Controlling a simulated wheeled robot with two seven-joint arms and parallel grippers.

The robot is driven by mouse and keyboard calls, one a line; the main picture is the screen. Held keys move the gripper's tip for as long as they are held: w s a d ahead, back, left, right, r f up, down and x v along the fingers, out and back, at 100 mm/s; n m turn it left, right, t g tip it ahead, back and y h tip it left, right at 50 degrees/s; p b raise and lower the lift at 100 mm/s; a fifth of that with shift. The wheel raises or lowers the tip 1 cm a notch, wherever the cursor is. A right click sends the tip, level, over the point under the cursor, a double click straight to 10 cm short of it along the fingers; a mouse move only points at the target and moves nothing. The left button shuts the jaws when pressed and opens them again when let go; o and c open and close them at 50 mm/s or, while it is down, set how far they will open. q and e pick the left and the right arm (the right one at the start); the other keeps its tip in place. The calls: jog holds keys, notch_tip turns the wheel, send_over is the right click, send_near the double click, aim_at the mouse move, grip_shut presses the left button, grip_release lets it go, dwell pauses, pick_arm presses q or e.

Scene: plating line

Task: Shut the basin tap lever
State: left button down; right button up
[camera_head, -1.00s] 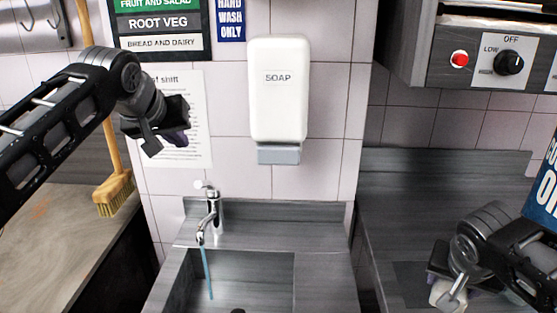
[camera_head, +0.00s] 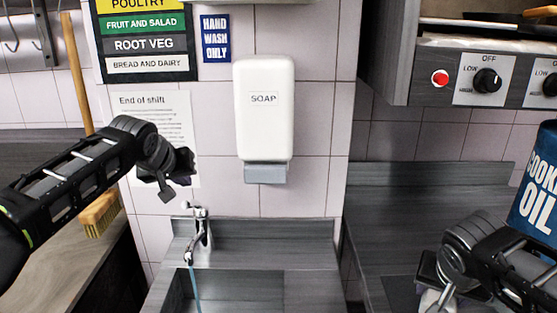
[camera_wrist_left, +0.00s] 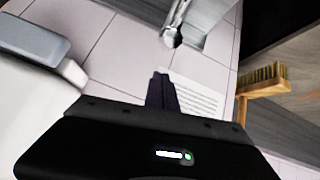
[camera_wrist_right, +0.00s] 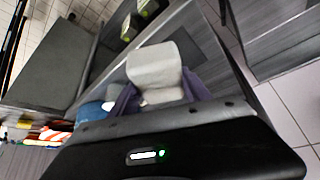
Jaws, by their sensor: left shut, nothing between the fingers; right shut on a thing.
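The chrome basin tap (camera_head: 201,240) stands at the back left of the grey basin (camera_head: 265,291), with blue water running from its spout. Its lever (camera_head: 194,209) is on top, at the left. The tap also shows at the top of the left wrist view (camera_wrist_left: 172,36). My left gripper (camera_head: 176,185) is shut and empty, in the air above and left of the tap, apart from it. My right gripper (camera_head: 432,301) is at the lower right, shut on a whitish object; the right wrist view shows this pale object (camera_wrist_right: 155,70) between the fingers.
A white soap dispenser (camera_head: 264,115) hangs on the tiled wall right of the tap. A broom (camera_head: 101,214) leans at the left. A blue cooking oil container (camera_head: 538,190) is at the right, near my right arm. The space above the basin is clear.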

pick_arm(q)
jog(key=shift+s+d+f, duration=0.1)
jog(key=shift+s+f, duration=0.65)
jog(key=shift+f, duration=0.05)
pick_arm(e)
jog(key=shift+s+f, duration=0.1)
jog(key=shift+s, duration=0.05)
pick_arm(q)
jog(key=shift+s+d+f, duration=0.1)
jog(key=shift+f, duration=0.25)
pick_arm(e)
jog(key=shift+f, duration=0.1)
